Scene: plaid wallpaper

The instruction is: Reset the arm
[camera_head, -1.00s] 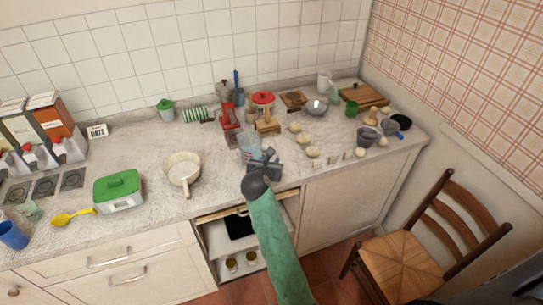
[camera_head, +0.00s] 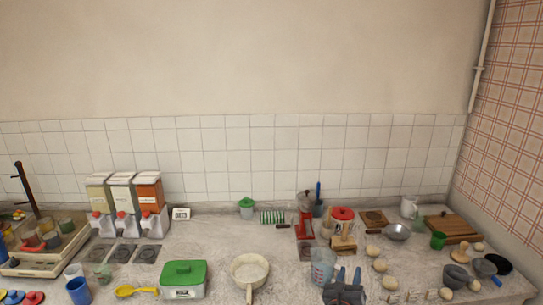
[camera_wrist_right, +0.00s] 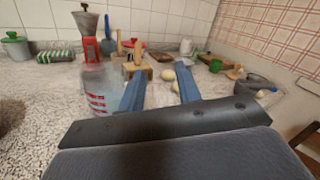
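My right gripper (camera_head: 348,274) shows at the bottom of the head view, at the front of the counter, just right of a clear measuring jug (camera_head: 322,266). In the right wrist view, the two blue fingers of this gripper (camera_wrist_right: 160,78) stand well apart with nothing between them. The jug with red markings (camera_wrist_right: 98,90) is left of the fingers there; whether it touches the left finger I cannot tell. Most of my right arm is below the head view. My left gripper is in neither view.
A white pan (camera_head: 249,270), a green-lidded box (camera_head: 184,278) and a yellow spoon (camera_head: 136,291) lie to the left on the counter (camera_head: 215,235). Several pale round items, a metal bowl (camera_head: 397,232) and a wooden board (camera_head: 453,228) are to the right. A red grinder (camera_head: 306,222) stands behind.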

